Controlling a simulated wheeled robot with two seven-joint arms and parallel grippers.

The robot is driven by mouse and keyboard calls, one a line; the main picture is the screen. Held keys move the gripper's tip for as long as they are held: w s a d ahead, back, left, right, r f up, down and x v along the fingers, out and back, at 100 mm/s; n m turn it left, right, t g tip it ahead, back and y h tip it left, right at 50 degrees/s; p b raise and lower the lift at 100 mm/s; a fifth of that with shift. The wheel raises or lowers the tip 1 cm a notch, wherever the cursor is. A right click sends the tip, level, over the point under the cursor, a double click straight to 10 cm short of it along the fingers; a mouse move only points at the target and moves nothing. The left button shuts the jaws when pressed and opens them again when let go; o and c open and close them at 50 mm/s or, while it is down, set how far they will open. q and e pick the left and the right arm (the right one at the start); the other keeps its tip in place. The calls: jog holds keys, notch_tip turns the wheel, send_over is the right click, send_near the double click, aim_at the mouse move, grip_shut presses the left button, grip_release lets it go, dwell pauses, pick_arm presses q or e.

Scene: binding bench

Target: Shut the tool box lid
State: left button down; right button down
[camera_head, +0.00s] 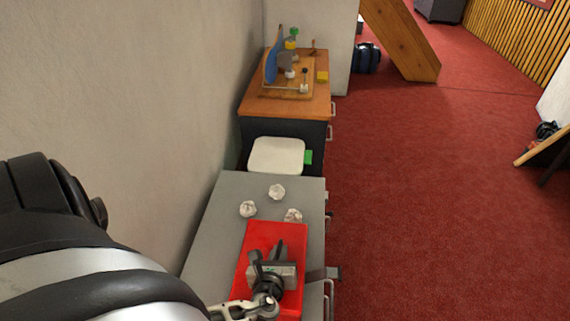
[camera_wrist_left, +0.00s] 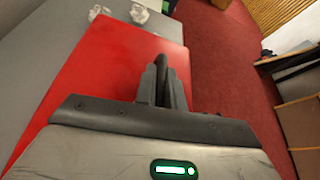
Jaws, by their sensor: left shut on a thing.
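The tool box (camera_head: 285,232) shows as a flat red top on the grey bench. The same red surface fills much of the left wrist view (camera_wrist_left: 95,75). I cannot tell from these views whether a gap is left under the lid. My left gripper (camera_head: 267,257) is over the red top, its fingers pointing away from me. In the left wrist view its fingers (camera_wrist_left: 163,80) are close together on a dark upright piece, which looks like the lid's handle. The fingers hide most of that piece. My right gripper is in neither view.
Several crumpled white paper balls (camera_head: 277,192) lie on the grey bench (camera_head: 228,195) beyond the box. A white-topped bin (camera_head: 276,155) and a wooden-topped cabinet (camera_head: 258,104) stand farther back. The wall is close on the left; red carpet (camera_head: 420,220) is open on the right.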

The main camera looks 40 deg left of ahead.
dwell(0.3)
pick_arm(q)
jog(key=c, duration=1.5)
grip_release()
jog(key=shift+f, duration=0.1)
jog(key=shift+d, duration=0.1)
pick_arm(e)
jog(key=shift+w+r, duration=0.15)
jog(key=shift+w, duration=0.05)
